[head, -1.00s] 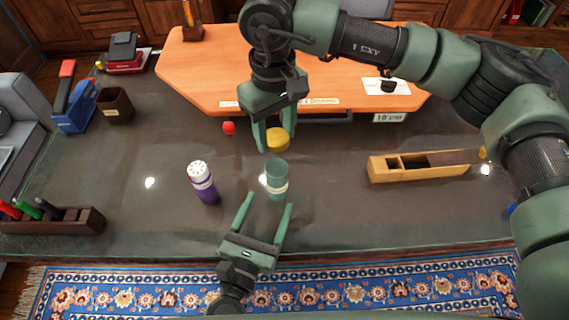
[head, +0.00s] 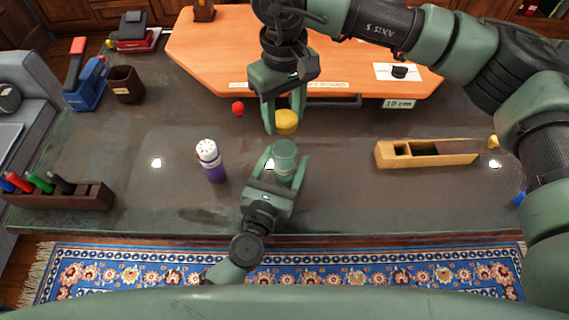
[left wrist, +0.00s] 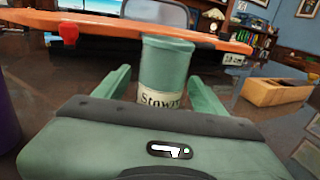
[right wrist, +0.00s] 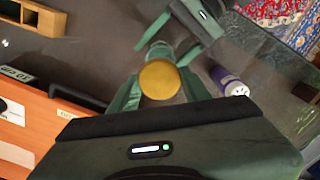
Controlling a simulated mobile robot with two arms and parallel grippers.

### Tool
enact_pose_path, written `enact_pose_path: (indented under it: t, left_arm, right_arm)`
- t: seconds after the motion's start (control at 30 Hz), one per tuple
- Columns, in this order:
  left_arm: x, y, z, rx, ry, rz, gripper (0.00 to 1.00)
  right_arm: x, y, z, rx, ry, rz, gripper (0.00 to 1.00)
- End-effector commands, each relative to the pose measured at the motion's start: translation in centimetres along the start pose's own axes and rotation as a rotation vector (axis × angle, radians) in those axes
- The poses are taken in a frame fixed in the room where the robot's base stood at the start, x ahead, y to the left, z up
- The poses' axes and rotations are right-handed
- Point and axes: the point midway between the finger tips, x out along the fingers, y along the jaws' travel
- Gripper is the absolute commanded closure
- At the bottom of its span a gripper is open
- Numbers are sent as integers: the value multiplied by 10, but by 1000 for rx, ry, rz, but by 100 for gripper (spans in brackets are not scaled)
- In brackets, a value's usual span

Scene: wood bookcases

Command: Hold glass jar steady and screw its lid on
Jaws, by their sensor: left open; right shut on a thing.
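The green glass jar (head: 284,156) stands upright on the dark table, with a pale label (left wrist: 160,99) reading "Stown" in the left wrist view. My left gripper (head: 286,162) is open, its fingers on either side of the jar; I cannot tell whether they touch it. The yellow lid (head: 286,121) is held level by my right gripper (head: 285,118), which is shut on it, behind and above the jar. In the right wrist view the lid (right wrist: 160,80) sits between the fingers and partly covers the jar (right wrist: 158,51).
A purple bottle with a white cap (head: 210,160) stands left of the jar. A wooden block plane (head: 425,153) lies to the right. A pen holder (head: 60,195) is at far left.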

Motion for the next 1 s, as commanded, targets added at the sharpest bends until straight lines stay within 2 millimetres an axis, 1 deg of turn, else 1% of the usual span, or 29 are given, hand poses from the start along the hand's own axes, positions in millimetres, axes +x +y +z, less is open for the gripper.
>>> enact_pose_path:
  t: [0.03, 0.1, 0.23, 0.4, 0.63, 0.67, 0.7, 0.77, 0.8, 0.9, 1.0]
  left_arm:
    - [9, -1, 1, -1, -2, 0, 30]
    - [18, 0, 0, -1, -1, 0, 30]
    - [30, 0, 0, 0, 0, 0, 30]
    - [36, -1, 0, 1, 0, -2, 30]
    - [36, 0, 0, 1, 0, -1, 30]
    - [36, 0, 0, 1, 0, -1, 35]
    - [36, 0, 0, 1, 0, -1, 46]
    - [36, 0, 0, 1, 0, -1, 63]
    - [36, 0, 0, 1, 0, -1, 74]
    - [36, 0, 0, 1, 0, -1, 100]
    - [36, 0, 0, 1, 1, -1, 100]
  right_arm:
    - [0, 0, 0, 0, 0, 0, 92]
    - [0, 0, 0, 0, 0, 0, 92]
    - [0, 0, 0, 0, 0, 0, 92]
    - [0, 0, 0, 0, 0, 0, 92]
    - [0, 0, 0, 0, 0, 0, 92]
    - [0, 0, 0, 0, 0, 0, 92]
    - [0, 0, 0, 0, 0, 0, 92]
    - [0, 0, 0, 0, 0, 0, 92]
    - [0, 0, 0, 0, 0, 0, 92]
    - [0, 0, 0, 0, 0, 0, 92]
    - [0, 0, 0, 0, 0, 0, 92]
